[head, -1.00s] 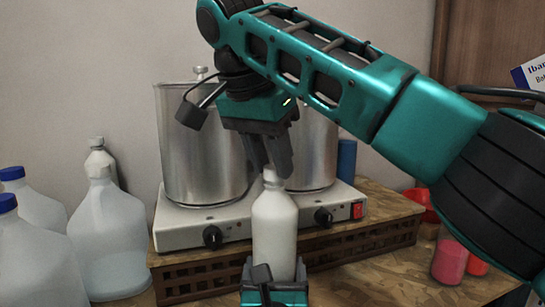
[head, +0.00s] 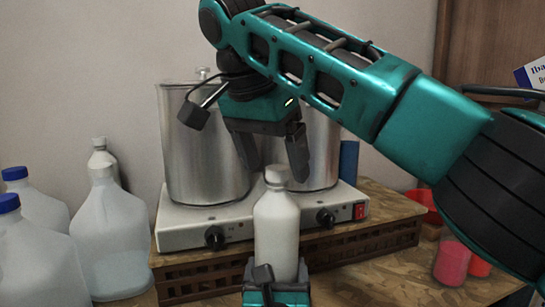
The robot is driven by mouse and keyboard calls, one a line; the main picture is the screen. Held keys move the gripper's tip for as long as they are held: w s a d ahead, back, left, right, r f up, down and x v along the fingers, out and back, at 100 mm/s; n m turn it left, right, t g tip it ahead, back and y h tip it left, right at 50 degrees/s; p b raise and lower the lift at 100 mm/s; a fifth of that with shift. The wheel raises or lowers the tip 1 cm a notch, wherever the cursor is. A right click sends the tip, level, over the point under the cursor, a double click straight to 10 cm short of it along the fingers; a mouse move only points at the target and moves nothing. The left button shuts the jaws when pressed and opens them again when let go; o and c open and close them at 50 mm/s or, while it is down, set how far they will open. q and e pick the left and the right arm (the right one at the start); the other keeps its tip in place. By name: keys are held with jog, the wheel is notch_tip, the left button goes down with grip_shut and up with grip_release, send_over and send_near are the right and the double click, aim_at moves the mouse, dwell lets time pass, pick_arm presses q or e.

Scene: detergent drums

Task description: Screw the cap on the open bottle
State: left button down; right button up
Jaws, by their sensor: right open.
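The white bottle (head: 276,225) stands upright at the front middle of the head view. A white cap (head: 276,174) sits on its neck; whether it is screwed tight cannot be seen. My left gripper (head: 276,285) comes in at the bottom edge and is shut on the lower part of the bottle. My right gripper (head: 276,168) points down from above with its fingers spread. One finger is on each side of the cap, with a visible gap to it.
Two steel pots (head: 205,150) stand on a white hot plate (head: 195,229) close behind the bottle. Several translucent jugs (head: 112,240) crowd the left. A pink-filled container (head: 452,262) stands at the right. The wooden table (head: 375,278) is clear right of the bottle.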

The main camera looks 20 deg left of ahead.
jog(key=shift+o, duration=0.3)
jog(key=shift+s+r, duration=0.15)
jog(key=shift+r, duration=0.4)
jog(key=s+a, duration=0.4)
jog(key=s, duration=0.7)
jog(key=shift+s+a, duration=0.2)
pick_arm(q)
grip_release()
jog(key=v, duration=1.3)
jog(key=shift+a, duration=0.1)
